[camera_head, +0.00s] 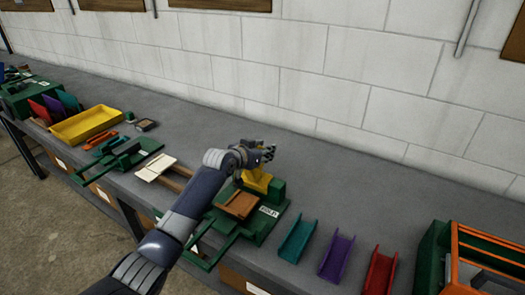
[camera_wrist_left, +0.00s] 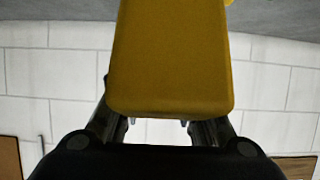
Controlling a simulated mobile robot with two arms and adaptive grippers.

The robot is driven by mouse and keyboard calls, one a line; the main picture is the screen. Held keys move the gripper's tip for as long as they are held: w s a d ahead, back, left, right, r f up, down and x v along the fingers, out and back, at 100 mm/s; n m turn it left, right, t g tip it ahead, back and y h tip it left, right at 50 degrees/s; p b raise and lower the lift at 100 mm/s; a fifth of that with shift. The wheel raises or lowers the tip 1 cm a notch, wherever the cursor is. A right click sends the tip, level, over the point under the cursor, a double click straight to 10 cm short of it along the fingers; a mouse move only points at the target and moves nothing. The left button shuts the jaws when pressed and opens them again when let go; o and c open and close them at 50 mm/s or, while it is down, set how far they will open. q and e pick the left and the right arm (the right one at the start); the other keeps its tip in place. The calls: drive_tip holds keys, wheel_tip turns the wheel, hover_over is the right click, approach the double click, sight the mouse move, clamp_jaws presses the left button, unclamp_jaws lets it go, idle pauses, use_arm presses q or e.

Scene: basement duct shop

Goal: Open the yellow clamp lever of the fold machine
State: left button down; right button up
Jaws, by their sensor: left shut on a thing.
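The green fold machine (camera_head: 262,226) stands on the grey bench, with a "FOLD" label on its front right and a brown sheet (camera_head: 240,204) on its bed. Its yellow clamp lever (camera_head: 257,180) rises at the back of the machine, its upper part hidden by my gripper. My left gripper (camera_head: 266,154) is at the top of the lever. In the left wrist view the yellow lever (camera_wrist_left: 170,60) fills the upper middle, between the two dark fingers (camera_wrist_left: 158,125), which are shut on it. The fingertips are mostly hidden behind it. My right gripper is not in view.
Teal (camera_head: 297,239), purple (camera_head: 336,257) and red (camera_head: 379,272) channels lie right of the machine. A green and orange rack (camera_head: 480,250) stands at far right. A yellow tray (camera_head: 86,125) and other tools are at left. The bench behind the machine is clear to the wall.

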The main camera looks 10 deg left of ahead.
use_arm(q)
drive_tip(key=shift+w+r, duration=0.15)
drive_tip(key=shift+r, duration=0.2)
drive_tip(key=c, duration=1.2)
unclamp_jaws()
drive_tip(key=shift+d, duration=0.1)
drive_tip(key=shift+w+f, duration=0.1)
drive_tip(key=shift+f, duration=0.2)
drive_tip(key=shift+v, duration=0.75)
drive_tip(key=v, duration=1)
drive_tip(key=shift+s, duration=0.25)
